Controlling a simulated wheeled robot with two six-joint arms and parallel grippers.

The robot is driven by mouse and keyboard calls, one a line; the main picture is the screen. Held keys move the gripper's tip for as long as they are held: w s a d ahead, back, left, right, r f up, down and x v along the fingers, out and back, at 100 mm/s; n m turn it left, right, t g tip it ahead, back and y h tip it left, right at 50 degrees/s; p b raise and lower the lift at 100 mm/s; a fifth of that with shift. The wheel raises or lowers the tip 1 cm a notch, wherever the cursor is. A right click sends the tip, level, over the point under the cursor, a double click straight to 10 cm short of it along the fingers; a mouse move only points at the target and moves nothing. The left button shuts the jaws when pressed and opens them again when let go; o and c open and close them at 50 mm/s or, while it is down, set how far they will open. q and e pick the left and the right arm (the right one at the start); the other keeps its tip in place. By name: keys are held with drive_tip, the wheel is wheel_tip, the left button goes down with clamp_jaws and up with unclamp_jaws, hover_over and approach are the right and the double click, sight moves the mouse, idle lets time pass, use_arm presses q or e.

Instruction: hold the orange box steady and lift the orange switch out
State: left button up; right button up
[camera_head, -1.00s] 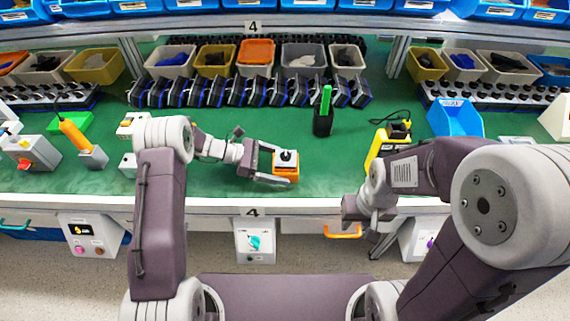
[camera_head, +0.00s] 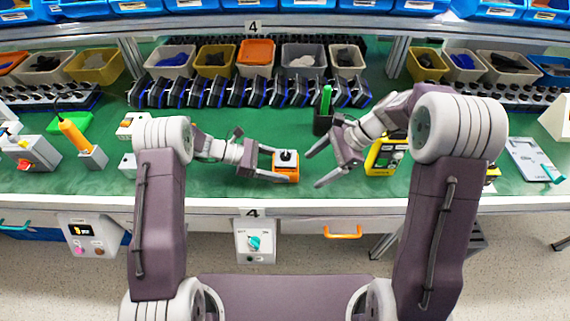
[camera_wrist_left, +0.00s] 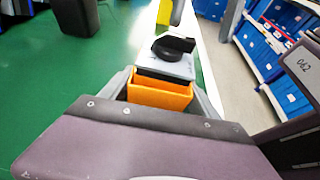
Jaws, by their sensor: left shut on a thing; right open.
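The small orange box (camera_head: 292,177) sits near the front edge of the green bench top, in the middle of the head view. The switch (camera_head: 288,157) in it shows a pale top plate and a black knob; its lower part is hidden inside the box. My left gripper (camera_head: 284,168) is shut on the orange box from the left. In the left wrist view, the orange box (camera_wrist_left: 160,95) lies between the fingers, with the switch's black knob (camera_wrist_left: 172,48) beyond. My right gripper (camera_head: 314,170) is open and empty, a short gap to the right of the box, its fingers pointing at it.
A black holder (camera_head: 323,123) with a green item and a yellow device (camera_head: 383,158) stand behind and beside my right gripper. A row of black and blue units (camera_head: 245,93) lines the back.

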sight(291, 156)
drive_tip(key=w+a+r+m+y, duration=0.2)
drive_tip(key=w+r+m+y, duration=0.1)
drive_tip(key=w, duration=0.2)
drive_tip(key=shift+t, duration=0.3)
drive_tip(key=shift+x, duration=3.95)
drive_tip(key=shift+s+d+f, duration=0.1)
drive_tip(key=shift+d, duration=0.05)
drive_tip(key=c, duration=1.4)
drive_tip(key=shift+o, duration=0.2)
